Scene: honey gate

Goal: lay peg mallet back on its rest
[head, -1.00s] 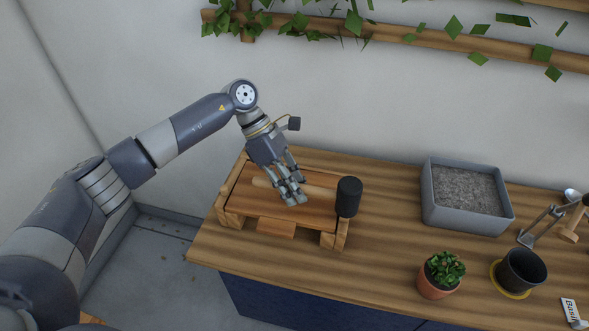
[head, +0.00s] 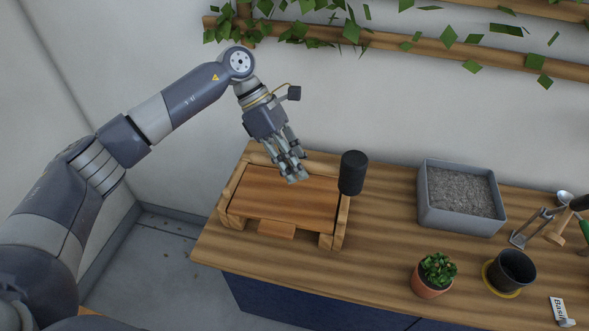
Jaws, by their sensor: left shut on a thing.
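The peg mallet (head: 353,173) shows its black cylindrical head at the right end of a low wooden frame (head: 340,222) with a flat board. Its pale handle is hard to make out against the wood and the fingers. My left gripper (head: 292,179) is over the back of the board, pointing down, shut on the mallet's handle. The head appears raised above the frame's right rail. I cannot tell for sure which part is the mallet's rest. My right gripper is not in view.
A grey tray of soil (head: 430,213) stands to the right on the wooden bench (head: 385,235). The bench between frame and tray is clear. A leafy shelf (head: 400,42) runs along the wall.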

